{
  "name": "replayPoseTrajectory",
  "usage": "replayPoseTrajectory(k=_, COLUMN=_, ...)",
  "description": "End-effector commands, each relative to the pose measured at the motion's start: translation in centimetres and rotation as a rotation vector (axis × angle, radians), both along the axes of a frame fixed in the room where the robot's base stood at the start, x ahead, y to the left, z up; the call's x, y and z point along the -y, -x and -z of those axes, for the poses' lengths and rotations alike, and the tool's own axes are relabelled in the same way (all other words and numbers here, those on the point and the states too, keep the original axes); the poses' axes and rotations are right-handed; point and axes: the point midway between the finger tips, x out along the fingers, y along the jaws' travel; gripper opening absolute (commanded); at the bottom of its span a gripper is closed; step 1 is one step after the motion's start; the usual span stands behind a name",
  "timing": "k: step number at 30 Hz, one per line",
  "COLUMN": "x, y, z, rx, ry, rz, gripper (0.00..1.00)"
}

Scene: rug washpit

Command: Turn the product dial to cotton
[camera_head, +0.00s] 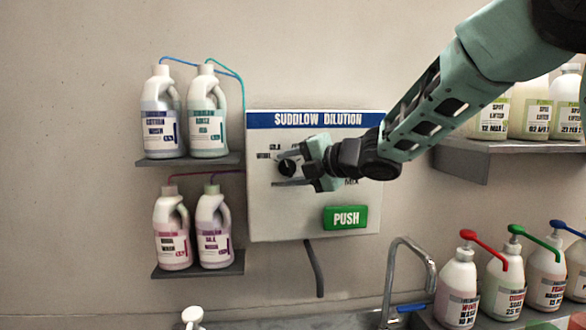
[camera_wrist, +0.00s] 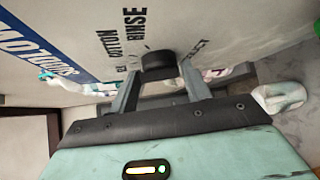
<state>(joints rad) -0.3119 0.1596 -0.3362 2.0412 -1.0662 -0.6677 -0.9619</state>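The product dial is a round black knob (camera_head: 287,168) on the white dilution panel (camera_head: 270,215) headed "SUDDLOW DILUTION". It also shows in the wrist view (camera_wrist: 158,66), with "COTTON" and "RINSE" printed beside it and other labels partly hidden. Where its pointer stands is too small to tell. My gripper (camera_head: 283,170) reaches the panel from the right and covers some of the printing. In the wrist view my gripper's fingers (camera_wrist: 161,68) lie on either side of the knob. They look open around it, with a gap visible in the head view; contact is not clear.
A green PUSH button (camera_head: 345,218) sits low on the panel. Shelves of bottles (camera_head: 187,115) stand close on the left, with tubes running to the panel. A tap (camera_head: 405,260) and pump bottles (camera_head: 505,280) are below right; another bottle shelf (camera_head: 480,160) is at right.

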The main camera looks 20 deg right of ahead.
Motion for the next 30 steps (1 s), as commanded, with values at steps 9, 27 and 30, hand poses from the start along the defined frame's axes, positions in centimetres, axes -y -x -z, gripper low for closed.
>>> replayPoseTrajectory(k=9, x=0.0, y=0.0, z=0.1, rx=0.001, ry=-0.006, rz=0.000, gripper=0.19)
replayPoseTrajectory(k=27, x=0.2, y=0.1, z=1.4, rx=0.065, ry=-0.306, rz=0.001, gripper=0.19)
replayPoseTrajectory(k=30, x=0.2, y=0.1, z=1.5, rx=0.078, ry=-0.377, rz=0.000, gripper=0.19)
